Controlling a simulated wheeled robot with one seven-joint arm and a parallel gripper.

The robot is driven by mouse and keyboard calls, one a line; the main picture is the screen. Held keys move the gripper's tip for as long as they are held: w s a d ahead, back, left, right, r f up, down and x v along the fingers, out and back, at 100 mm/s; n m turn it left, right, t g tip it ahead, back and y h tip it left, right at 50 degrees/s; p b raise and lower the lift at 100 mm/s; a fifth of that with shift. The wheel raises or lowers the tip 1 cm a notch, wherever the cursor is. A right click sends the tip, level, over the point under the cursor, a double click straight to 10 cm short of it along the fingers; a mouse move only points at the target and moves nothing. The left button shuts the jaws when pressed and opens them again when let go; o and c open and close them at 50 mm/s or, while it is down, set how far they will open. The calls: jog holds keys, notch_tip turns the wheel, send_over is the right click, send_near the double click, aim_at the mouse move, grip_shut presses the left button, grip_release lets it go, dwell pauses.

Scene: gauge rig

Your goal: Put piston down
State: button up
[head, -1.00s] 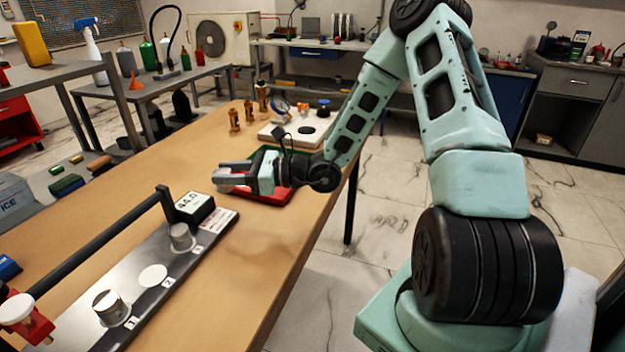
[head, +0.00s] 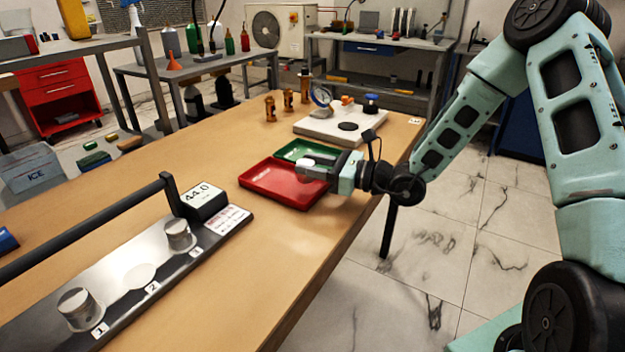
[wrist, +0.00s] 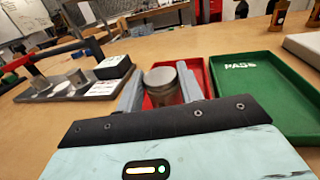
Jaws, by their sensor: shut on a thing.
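My gripper (head: 312,168) is shut on a piston, a short silvery metal cylinder, which stands upright between the two grey fingers in the wrist view (wrist: 164,84). In the head view the piston (head: 304,164) is small and pale at the fingertips. The gripper is at the right part of the red tray (head: 262,178), which shows behind the piston in the wrist view. I cannot tell how high the piston is above the tray. The green tray (wrist: 262,95), marked PASS, lies beside the red one. Two other pistons (head: 77,309) (head: 179,235) stand on the gauge rig at positions 1 and 3.
The gauge rig (head: 135,318) has a black bar and a 44.0 display (head: 204,196); its position 2 disc (head: 139,276) is bare. A white board (head: 340,133) with small items and several brass pieces (head: 288,98) stand behind the trays. The wooden table front is clear.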

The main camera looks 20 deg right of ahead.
aim_at(312, 180)
jog(key=shift+f+b, duration=0.3)
jog(key=shift+f, duration=1.35)
jog(key=shift+a+f, duration=0.1)
jog(key=shift+f, duration=0.05)
jog(key=o, duration=1)
jog(key=shift+o, duration=0.2)
